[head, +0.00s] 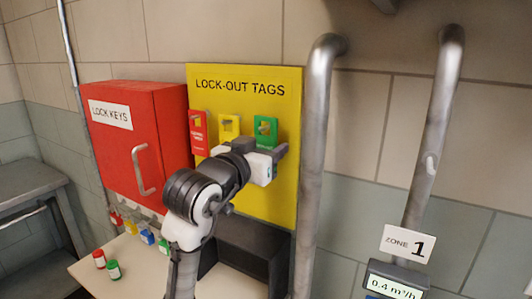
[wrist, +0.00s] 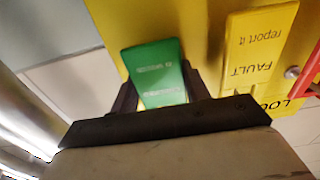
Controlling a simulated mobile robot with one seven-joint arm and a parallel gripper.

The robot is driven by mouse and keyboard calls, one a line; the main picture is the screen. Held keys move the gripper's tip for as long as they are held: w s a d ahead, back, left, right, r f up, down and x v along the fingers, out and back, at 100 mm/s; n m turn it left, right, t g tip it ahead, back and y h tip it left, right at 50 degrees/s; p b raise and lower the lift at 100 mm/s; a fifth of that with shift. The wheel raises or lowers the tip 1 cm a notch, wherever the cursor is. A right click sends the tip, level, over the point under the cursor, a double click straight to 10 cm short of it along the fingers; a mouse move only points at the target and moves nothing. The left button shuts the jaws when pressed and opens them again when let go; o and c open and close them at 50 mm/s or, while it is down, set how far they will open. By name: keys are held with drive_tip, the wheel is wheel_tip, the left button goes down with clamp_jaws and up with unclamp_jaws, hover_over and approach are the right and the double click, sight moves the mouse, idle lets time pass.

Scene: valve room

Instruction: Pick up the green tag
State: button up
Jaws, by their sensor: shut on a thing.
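The green tag (head: 265,128) is at the right of the tag row on the yellow lock-out board (head: 245,84). My gripper (head: 283,150) is at the tag's lower part in the head view and hides that part. In the wrist view the green tag (wrist: 158,72) is between the two fingers of my gripper (wrist: 160,92), which is shut on it. The tag lies in front of the yellow board. I cannot tell whether it still hangs on its hook.
A yellow tag (head: 229,127) and a red tag (head: 199,132) hang left of the green one. A red lock-keys box (head: 115,147) is further left. A thick vertical pipe (head: 313,170) stands close on the right. Small coloured padlocks (head: 114,268) stand on the bench below.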

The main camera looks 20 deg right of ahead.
drive_tip(key=shift+r, duration=0.35)
drive_tip(key=b+v, duration=0.4)
drive_tip(key=v, duration=1.4)
